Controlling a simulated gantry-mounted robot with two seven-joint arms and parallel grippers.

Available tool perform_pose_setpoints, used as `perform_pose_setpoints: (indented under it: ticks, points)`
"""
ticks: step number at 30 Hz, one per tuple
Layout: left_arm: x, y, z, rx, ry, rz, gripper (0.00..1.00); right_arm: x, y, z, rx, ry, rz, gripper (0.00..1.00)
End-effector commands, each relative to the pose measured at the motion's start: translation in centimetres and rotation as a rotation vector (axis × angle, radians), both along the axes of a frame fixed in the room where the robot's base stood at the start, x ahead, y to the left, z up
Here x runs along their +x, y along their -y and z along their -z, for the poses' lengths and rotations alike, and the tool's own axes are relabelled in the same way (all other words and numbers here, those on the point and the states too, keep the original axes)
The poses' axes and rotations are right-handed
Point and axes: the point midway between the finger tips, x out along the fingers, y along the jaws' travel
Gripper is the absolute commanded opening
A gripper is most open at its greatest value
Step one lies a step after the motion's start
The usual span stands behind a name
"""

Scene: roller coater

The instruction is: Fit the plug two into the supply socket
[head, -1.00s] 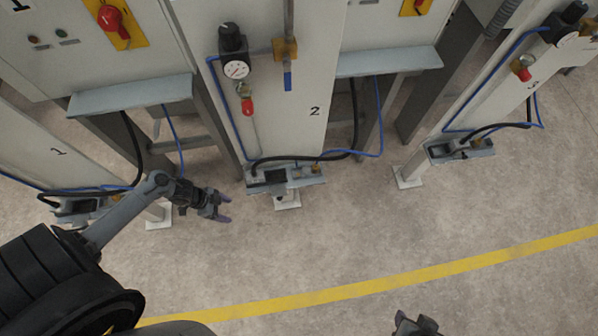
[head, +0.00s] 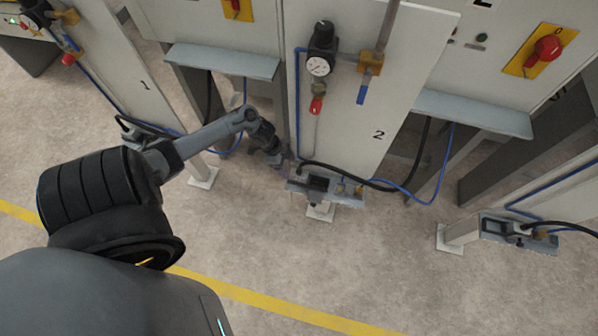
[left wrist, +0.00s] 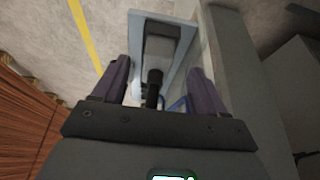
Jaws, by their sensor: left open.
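At the panel marked 2, a black cable (head: 350,177) runs to a small grey bracket (head: 352,200). A dark block (head: 318,184) sits in this bracket, and I cannot tell plug two from the socket there. My left gripper (head: 283,163) is at the bracket's left end. In the left wrist view my left gripper (left wrist: 160,75) is open, with its fingers either side of a black cable end (left wrist: 154,88). That end meets a dark grey block (left wrist: 161,45) in the light tray (left wrist: 133,35). The fingers look apart from it. My right gripper is out of view.
A blue hose (head: 420,199) loops right of the bracket. A shelf (head: 222,62) juts out up left, and panel 2 (head: 355,120) stands behind. Another bracket (head: 518,233) is at the right. The floor in front, with a yellow line (head: 290,312), is clear.

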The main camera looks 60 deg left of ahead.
Motion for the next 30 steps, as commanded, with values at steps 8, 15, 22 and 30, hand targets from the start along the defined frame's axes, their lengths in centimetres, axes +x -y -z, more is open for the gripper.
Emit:
perform_pose_setpoints:
  ticks: [8,15,22,30]
  points:
    - [1.1,1.1,0.0,-0.001,0.0,0.0,0.72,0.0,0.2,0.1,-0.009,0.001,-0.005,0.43]
    - [2.5,2.4,1.7,-0.003,0.0,-0.002,0.72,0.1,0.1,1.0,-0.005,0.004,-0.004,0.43]
    - [3.2,3.1,4.2,0.0,-0.001,-0.001,0.72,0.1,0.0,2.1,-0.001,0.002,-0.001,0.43]
    - [3.4,3.2,4.7,0.001,0.0,0.0,0.72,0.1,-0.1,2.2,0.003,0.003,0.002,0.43]
